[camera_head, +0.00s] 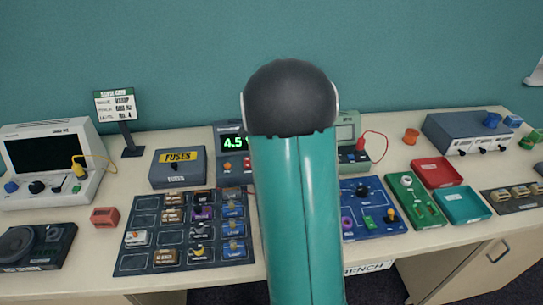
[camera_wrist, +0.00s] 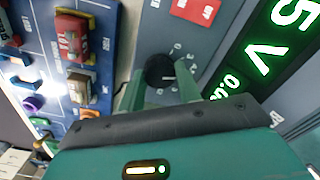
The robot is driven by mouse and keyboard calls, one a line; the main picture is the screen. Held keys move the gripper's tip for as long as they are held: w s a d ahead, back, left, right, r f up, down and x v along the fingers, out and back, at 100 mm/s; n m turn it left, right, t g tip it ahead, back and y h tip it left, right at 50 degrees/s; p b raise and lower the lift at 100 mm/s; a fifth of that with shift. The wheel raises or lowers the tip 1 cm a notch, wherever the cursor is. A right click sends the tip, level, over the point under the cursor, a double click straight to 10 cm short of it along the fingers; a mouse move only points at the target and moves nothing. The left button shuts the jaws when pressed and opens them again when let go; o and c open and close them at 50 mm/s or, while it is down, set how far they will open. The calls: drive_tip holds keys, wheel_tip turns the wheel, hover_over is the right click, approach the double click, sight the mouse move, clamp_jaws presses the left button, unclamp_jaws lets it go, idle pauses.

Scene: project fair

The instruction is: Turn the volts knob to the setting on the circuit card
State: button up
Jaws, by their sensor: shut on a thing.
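The power supply (camera_head: 233,165) stands at the back centre of the bench, partly behind my arm. Its green display (camera_head: 233,143) reads 4.5. In the wrist view the display (camera_wrist: 270,45) shows large tilted digits ending in 5 V, with smaller green digits below. The dark round volts knob (camera_wrist: 160,68) sits on the grey panel among small white dial marks. My gripper (camera_wrist: 161,82) is shut on this knob, one green finger on each side. In the head view my arm hides the gripper and knob. A green-headed card (camera_head: 115,104) stands at the back left, its small print hard to read.
A red label or button block (camera_wrist: 196,11) is on the panel near the knob. A fuses box (camera_head: 178,168) stands left of the supply. A dark component board (camera_head: 145,232) lies in front, and a blue circuit board (camera_head: 360,222) lies right of my arm.

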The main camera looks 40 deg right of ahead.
drive_tip(key=o, duration=1)
drive_tip(key=shift+c, duration=0.2)
wheel_tip(320, 180, up, 14)
drive_tip(key=shift+a, duration=0.15)
drive_tip(key=s+a+r+n+t, duration=0.25)
drive_tip(key=a+n, duration=0.25)
drive_tip(key=a, duration=0.5)
drive_tip(key=s+a+r+n+t, duration=0.15)
drive_tip(key=s+a+n, duration=0.3)
drive_tip(key=a, duration=0.45)
drive_tip(key=s+a+f+n+t, duration=0.1)
drive_tip(key=s+a+f+n, duration=0.2)
drive_tip(key=s+a+n, duration=0.6)
drive_tip(key=a, duration=0.3)
drive_tip(key=shift+s+f+t, duration=0.25)
drive_tip(key=shift+s+t, duration=0.05)
